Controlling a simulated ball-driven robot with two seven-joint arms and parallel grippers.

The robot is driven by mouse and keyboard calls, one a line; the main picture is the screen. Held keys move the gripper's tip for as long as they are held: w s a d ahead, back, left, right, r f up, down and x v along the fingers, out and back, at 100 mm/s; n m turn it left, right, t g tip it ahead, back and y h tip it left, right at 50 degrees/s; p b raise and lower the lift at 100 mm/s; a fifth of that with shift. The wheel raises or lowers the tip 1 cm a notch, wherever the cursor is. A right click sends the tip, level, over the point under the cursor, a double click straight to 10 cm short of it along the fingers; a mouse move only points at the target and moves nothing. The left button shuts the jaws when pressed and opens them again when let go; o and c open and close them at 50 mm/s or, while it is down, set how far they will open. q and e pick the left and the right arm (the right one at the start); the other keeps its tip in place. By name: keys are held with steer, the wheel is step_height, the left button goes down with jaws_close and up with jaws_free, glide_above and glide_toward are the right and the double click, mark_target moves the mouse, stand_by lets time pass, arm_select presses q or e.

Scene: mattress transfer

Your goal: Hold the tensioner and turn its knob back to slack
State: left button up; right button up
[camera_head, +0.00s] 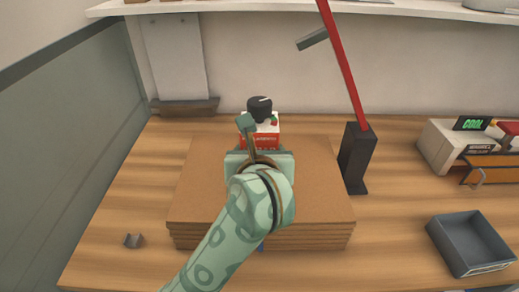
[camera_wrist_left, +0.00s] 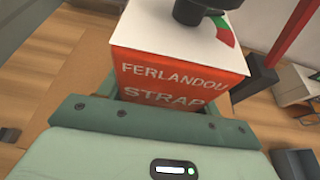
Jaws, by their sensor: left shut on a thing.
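The tensioner (camera_head: 268,132) is a red and white box lettered "FERLANDOU STRAP", at the back of the stack of brown slabs. It fills the middle of the left wrist view (camera_wrist_left: 180,78). Its black knob (camera_head: 260,104) is on top, with a white mark pointing roughly right in the head view. The knob's base shows in the wrist view (camera_wrist_left: 190,12). A green and red dial patch shows beside it. My left gripper (camera_head: 259,138) is shut on the tensioner's lower part, its fingers partly hidden. My right gripper is not in view.
The brown stack (camera_head: 210,195) lies on the wooden table. Right of it a black stand (camera_head: 355,160) carries a slanting red bar (camera_head: 343,65). A grey tray (camera_head: 470,242) and a "COOL" device (camera_head: 450,145) stand further right. A small grey bracket (camera_head: 133,241) lies left.

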arm_select(q)
steer(key=shift+f+b, duration=0.4)
steer(key=shift+f, duration=0.1)
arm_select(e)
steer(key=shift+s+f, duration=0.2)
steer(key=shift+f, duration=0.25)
arm_select(q)
steer(key=shift+f, duration=0.35)
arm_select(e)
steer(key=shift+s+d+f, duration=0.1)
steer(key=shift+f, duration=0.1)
arm_select(q)
steer(key=shift+f+b, duration=0.5)
steer(key=shift+b, duration=0.05)
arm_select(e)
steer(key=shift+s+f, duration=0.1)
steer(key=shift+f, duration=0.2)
